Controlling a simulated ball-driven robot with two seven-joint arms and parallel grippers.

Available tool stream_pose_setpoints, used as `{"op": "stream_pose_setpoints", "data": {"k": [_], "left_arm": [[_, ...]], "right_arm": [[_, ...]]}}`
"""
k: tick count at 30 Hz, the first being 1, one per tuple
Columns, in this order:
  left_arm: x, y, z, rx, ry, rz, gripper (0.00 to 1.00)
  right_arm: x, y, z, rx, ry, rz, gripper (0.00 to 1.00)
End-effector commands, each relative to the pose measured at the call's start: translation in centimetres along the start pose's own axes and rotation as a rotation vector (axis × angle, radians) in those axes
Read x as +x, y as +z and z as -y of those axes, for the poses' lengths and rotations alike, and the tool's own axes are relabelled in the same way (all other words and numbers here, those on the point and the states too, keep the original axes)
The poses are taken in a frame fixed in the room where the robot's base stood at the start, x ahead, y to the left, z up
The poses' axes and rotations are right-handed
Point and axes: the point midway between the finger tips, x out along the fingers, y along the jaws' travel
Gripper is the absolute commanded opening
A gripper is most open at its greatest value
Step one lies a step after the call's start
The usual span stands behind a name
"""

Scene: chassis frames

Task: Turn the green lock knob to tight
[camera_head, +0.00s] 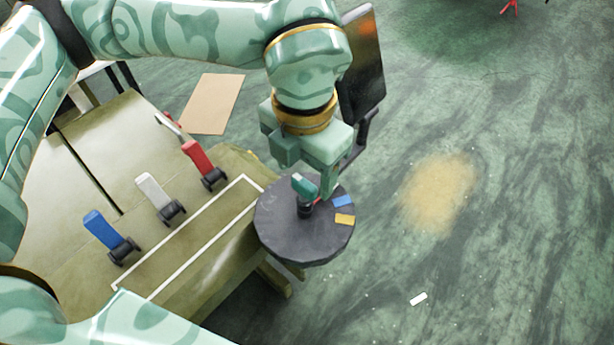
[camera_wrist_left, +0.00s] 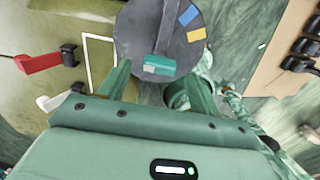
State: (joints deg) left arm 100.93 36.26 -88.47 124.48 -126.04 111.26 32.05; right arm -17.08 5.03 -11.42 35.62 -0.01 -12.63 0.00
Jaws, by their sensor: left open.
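The green lock knob (camera_head: 304,186) is a short green bar on a dark post, standing on a round dark grey disc (camera_head: 283,235). The disc carries a blue and a yellow mark near its right edge, with a bit of red beside the gripper finger. My left gripper (camera_head: 318,180) is open just above and beside the knob in the head view. In the left wrist view the green knob (camera_wrist_left: 160,65) lies between the two spread fingertips; I cannot tell whether either finger touches it. My right gripper is not in view.
A blue lever (camera_head: 104,229), a white lever (camera_head: 155,191) and a red lever (camera_head: 198,157) on black hinges stand on the wooden table (camera_head: 120,150) left of the disc. A dark panel (camera_head: 361,75) stands behind my left wrist. Floor at right is mostly clear.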

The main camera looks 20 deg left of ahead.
Motion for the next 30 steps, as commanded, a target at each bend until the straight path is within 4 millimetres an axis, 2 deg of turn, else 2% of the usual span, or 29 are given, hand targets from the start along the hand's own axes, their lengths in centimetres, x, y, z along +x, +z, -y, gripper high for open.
{"op": "stream_pose_setpoints", "data": {"k": [1, 5, 15, 20, 30], "left_arm": [[1.0, 0.0, 0.0, 0.000, -0.001, -0.005, 0.64], [2.1, 0.0, 0.0, -0.001, 0.000, -0.002, 0.64], [2.3, 0.0, 0.0, -0.001, 0.000, 0.000, 0.64], [2.3, 0.0, 0.0, -0.001, 0.000, 0.000, 0.19], [2.3, 0.0, 0.0, 0.028, 0.000, 0.000, 0.19]], "right_arm": [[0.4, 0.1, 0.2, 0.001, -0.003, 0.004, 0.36], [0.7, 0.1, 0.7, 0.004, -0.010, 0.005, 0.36], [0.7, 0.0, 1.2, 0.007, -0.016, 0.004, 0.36], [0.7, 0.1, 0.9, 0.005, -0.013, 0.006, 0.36], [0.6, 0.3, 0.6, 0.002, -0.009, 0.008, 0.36]]}}
